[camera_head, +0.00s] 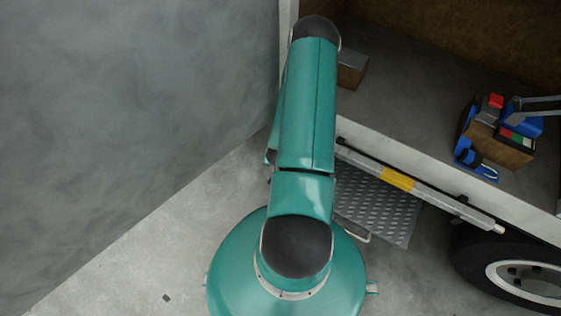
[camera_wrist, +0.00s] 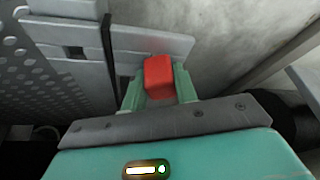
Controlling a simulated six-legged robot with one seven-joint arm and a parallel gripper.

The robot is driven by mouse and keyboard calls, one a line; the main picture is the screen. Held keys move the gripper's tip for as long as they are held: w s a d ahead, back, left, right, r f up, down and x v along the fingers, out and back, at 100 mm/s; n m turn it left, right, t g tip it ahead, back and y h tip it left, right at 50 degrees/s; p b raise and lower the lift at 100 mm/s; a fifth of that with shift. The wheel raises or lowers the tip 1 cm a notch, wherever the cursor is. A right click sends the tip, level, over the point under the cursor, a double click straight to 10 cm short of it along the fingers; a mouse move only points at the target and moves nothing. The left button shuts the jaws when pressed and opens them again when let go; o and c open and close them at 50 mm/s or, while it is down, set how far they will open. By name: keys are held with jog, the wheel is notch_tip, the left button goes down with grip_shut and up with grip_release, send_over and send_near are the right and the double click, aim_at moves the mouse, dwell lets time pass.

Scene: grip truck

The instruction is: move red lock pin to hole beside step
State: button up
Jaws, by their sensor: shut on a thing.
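The red lock pin (camera_wrist: 158,76) shows in the wrist view as a red block between the fingers of my gripper (camera_wrist: 160,88), which is shut on it. A grey metal plate (camera_wrist: 125,42) lies just beyond the pin. The perforated step (camera_wrist: 28,75) is at the left of the wrist view. In the head view the step (camera_head: 385,212) sits below the truck bed, right of my arm. A dark slot (camera_wrist: 74,52) shows in the plate beside the step. My gripper and the pin are hidden behind my arm in the head view. The pin's lower end is hidden.
The truck bed (camera_head: 430,107) holds a box of tools (camera_head: 500,140) at right. A bar with a yellow band (camera_head: 397,179) runs along the bed's edge. A tyre (camera_head: 515,272) is at lower right. A grey wall (camera_head: 130,110) stands left. Floor (camera_head: 150,250) is mostly clear.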

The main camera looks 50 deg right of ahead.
jog(key=o, duration=1.1)
jog(key=shift+c, duration=0.2)
jog(key=v, duration=1.3)
jog(key=shift+r, duration=0.4)
jog(key=shift+s+a, duration=0.1)
